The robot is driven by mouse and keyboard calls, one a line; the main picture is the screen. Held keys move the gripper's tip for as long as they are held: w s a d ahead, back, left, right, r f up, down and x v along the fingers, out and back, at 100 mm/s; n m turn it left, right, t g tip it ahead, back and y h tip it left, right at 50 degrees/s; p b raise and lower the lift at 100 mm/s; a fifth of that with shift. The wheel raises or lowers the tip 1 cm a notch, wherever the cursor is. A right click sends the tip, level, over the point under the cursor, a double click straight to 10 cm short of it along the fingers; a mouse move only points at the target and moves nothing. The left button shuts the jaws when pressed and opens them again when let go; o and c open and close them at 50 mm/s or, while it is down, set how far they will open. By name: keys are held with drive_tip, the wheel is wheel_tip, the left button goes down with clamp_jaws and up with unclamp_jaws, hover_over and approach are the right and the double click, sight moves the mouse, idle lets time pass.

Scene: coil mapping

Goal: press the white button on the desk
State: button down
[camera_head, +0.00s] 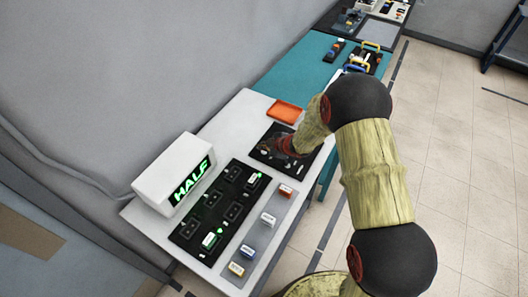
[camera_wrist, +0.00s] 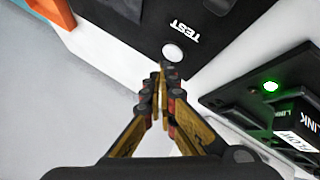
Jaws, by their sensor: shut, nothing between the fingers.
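The white button (camera_wrist: 173,53) is a round disc on a black panel (camera_wrist: 120,35), beside the word TEST, in the wrist view. My gripper (camera_wrist: 163,70) is shut with nothing between its fingers. Its fingertips show just below the button in the picture; I cannot tell whether they touch it. In the head view the black panel (camera_head: 312,158) lies on the white desk (camera_head: 243,112), and my gripper (camera_head: 277,147) is over it. The button is hidden there.
A white display box (camera_head: 165,180) reads HALF in green. A black socket board (camera_head: 211,222) with two green lights lies in front of it, and a grey strip (camera_head: 252,238) holds several small blocks. An orange tray (camera_head: 285,111) sits beyond the panel. A teal table (camera_head: 290,72) stands farther back.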

sight(263, 153)
drive_tip(key=shift+f, duration=0.1)
drive_tip(key=shift+f, duration=0.35)
drive_tip(key=shift+f+b, duration=0.4)
drive_tip(key=shift+b, duration=0.1)
idle(0.6)
drive_tip(key=shift+r, duration=0.15)
drive_tip(key=shift+r+p, duration=0.7)
drive_tip(key=shift+p, duration=0.1)
drive_tip(key=shift+r+p, duration=2.15)
drive_tip(key=shift+r, duration=0.35)
drive_tip(key=shift+r, duration=0.1)
